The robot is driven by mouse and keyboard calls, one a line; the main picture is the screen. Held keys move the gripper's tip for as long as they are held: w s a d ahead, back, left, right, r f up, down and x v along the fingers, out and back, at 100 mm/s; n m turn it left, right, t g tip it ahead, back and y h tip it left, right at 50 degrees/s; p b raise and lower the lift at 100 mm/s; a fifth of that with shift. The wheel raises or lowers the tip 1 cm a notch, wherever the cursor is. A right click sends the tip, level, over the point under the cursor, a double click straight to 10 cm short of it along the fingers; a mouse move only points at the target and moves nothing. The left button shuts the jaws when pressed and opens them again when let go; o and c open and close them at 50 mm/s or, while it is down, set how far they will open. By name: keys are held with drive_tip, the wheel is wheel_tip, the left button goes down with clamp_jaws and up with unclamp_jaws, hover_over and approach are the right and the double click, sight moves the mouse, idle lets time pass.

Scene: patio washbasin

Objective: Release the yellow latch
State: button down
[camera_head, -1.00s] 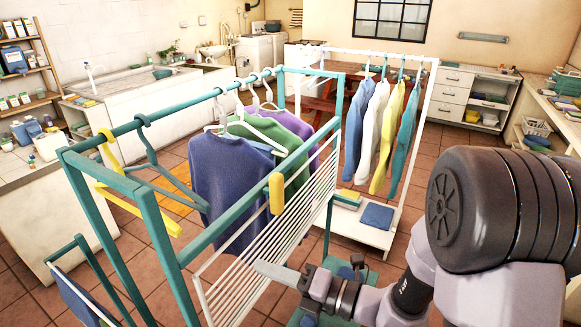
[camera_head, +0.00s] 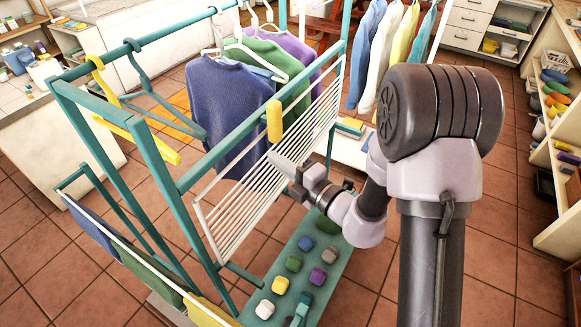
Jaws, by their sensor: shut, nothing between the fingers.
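The yellow latch (camera_head: 274,121) is a small upright block on the teal top rail of the clothes rack (camera_head: 220,152). It sits at the upper edge of a white slatted panel (camera_head: 268,185), which stands upright against the rack. My gripper (camera_head: 275,159) is shut and empty. Its tip is just below the latch in the picture, in front of the slats. A gap shows between the tip and the latch; I cannot tell the depth between them.
Garments (camera_head: 232,112) hang inside the rack, beside a yellow hanger (camera_head: 112,105) and a teal hanger (camera_head: 160,110). A teal board with several coloured blocks (camera_head: 293,262) lies low below my arm. Shelves (camera_head: 555,150) stand at right. Tiled floor is clear at lower right.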

sight(282, 138)
drive_tip(key=w+b, duration=0.1)
drive_tip(key=w, duration=0.5)
drive_tip(key=shift+w+d+f+n+b, duration=0.1)
drive_tip(key=shift+f+n+b, duration=0.15)
drive_tip(key=shift+n+b, duration=0.4)
drive_tip(key=n+b, duration=0.1)
drive_tip(key=w+f+n+y+b, duration=0.1)
drive_tip(key=n+b, duration=0.1)
drive_tip(key=shift+d, duration=0.3)
drive_tip(key=n+b, duration=0.1)
drive_tip(key=w+n+y+b, duration=0.1)
drive_tip(key=n, duration=0.1)
drive_tip(key=d+n+b, duration=0.1)
drive_tip(key=n+b, duration=0.1)
drive_tip(key=shift+w+f, duration=0.2)
drive_tip(key=shift+f, duration=0.15)
drive_tip(key=n+b, duration=0.1)
drive_tip(key=w+n+y+b, duration=0.1)
drive_tip(key=n, duration=0.1)
drive_tip(key=shift+d+n, duration=0.25)
drive_tip(key=shift+d, duration=0.1)
drive_tip(key=shift+w+d+r+n+g+y+b, duration=0.15)
drive_tip(key=shift+w+d+r+n+y, duration=0.15)
drive_tip(key=shift+n, duration=0.45)
drive_tip(key=shift+w+d+r+n+g+y+b, duration=0.1)
drive_tip(key=shift+w+d+r+n+y, duration=0.15)
drive_tip(key=shift+w+n, duration=0.4)
drive_tip(key=shift+w+d+r+n+g+y+b, duration=0.15)
drive_tip(key=shift+d+r+n+y, duration=0.1)
drive_tip(key=shift+n, duration=0.65)
